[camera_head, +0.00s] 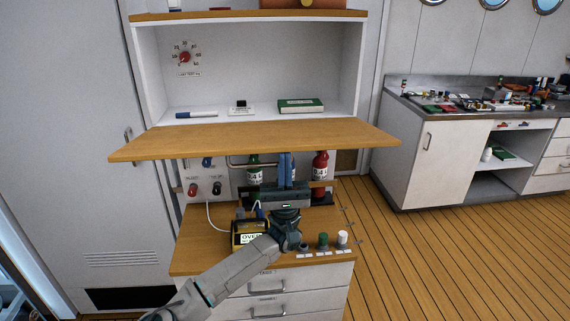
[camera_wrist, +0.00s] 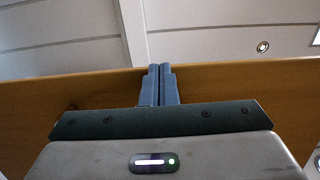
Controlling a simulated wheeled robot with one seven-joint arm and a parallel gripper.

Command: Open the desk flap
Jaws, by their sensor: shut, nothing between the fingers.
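The desk flap (camera_head: 255,140) is a wooden board that sticks out, roughly level, from the front of the white wall cabinet, below its open shelf. In the wrist view its wooden face (camera_wrist: 235,95) spans the picture behind my fingers. My gripper (camera_head: 286,156) points up from below at the flap's front edge, right of its middle. Its blue fingers (camera_wrist: 160,66) are shut together and empty, with their tips near the flap's edge in the wrist view. I cannot tell whether they touch it.
Below the flap, a wooden counter (camera_head: 195,240) holds a yellow-and-black device (camera_head: 249,237), a green bottle (camera_head: 254,172), a red bottle (camera_head: 320,172) and several knobs. A green book (camera_head: 300,105) lies on the shelf above. A cluttered workbench (camera_head: 425,160) stands right; floor between is clear.

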